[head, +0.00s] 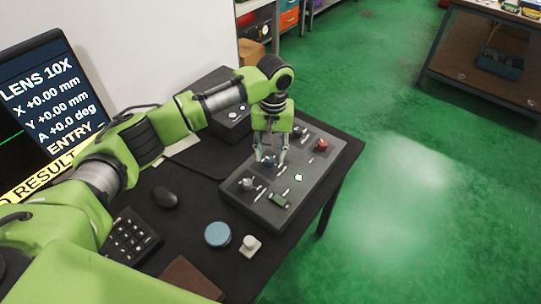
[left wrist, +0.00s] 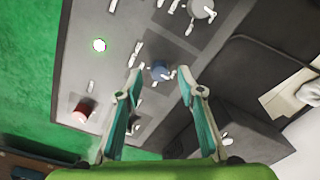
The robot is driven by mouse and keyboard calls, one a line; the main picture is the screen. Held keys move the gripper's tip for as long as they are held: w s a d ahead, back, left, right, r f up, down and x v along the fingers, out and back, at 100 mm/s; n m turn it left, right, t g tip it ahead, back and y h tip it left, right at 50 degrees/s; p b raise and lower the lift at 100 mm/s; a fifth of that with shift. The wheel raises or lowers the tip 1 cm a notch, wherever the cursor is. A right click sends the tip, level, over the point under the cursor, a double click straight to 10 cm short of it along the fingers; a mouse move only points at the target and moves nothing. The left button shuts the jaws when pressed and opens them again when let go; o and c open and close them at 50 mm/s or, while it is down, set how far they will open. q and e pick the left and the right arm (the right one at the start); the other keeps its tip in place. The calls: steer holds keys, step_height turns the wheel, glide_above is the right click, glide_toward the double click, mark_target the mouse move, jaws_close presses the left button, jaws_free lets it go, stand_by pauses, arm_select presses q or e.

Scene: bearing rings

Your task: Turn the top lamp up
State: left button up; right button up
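A grey control panel (head: 240,197) lies on the dark table with several knobs and switches on it. A blue knob (head: 268,161) sits near its middle; it also shows in the left wrist view (left wrist: 160,71). A grey knob (head: 247,183) is nearer the front left, and a red knob (head: 321,145) is toward the far right. Which one is for the top lamp cannot be read. My left gripper (head: 271,159) points down over the blue knob. In the left wrist view its fingers (left wrist: 158,74) are apart, with the blue knob between the tips; contact cannot be told. My right gripper is not in view.
A glowing white button (head: 298,178) and a green switch (head: 278,200) are on the panel. A dark box (head: 232,123) stands behind it. A screen (head: 45,100), mouse (head: 165,197), keypad (head: 128,237), blue round thing (head: 217,234) and pale block (head: 250,246) are on the left and front.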

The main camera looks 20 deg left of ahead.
arm_select(q)
steer(key=shift+f, duration=1.05)
jaws_close()
steer(key=shift+r, duration=0.1)
